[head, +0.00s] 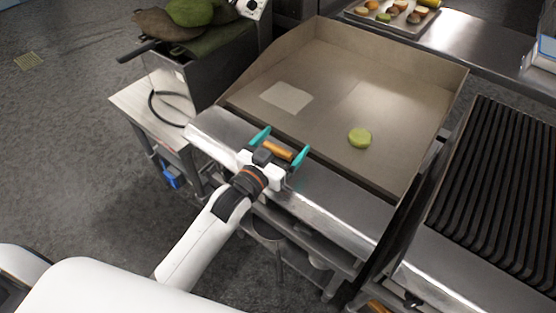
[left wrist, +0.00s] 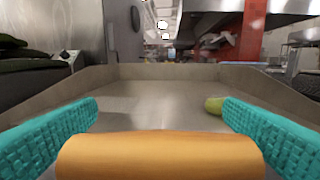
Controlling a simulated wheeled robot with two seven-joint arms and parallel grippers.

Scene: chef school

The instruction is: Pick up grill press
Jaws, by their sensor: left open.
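The grill press shows as a wooden, orange-brown handle (head: 278,151) at the front ledge of the griddle; its body cannot be made out. My left gripper (head: 286,146) is open, with its teal fingers to either side of the handle. In the left wrist view the handle (left wrist: 160,156) lies crosswise, low and close to the camera, with the open teal fingers (left wrist: 160,115) left and right of it. I cannot tell whether either finger touches it. My right gripper is not in view.
The flat griddle (head: 335,75) has raised side and back walls. A green round piece (head: 360,138) and a pale square patch (head: 287,97) are on it. A ribbed grill (head: 500,190) stands at right. Green pads (head: 190,30) lie on a unit at left.

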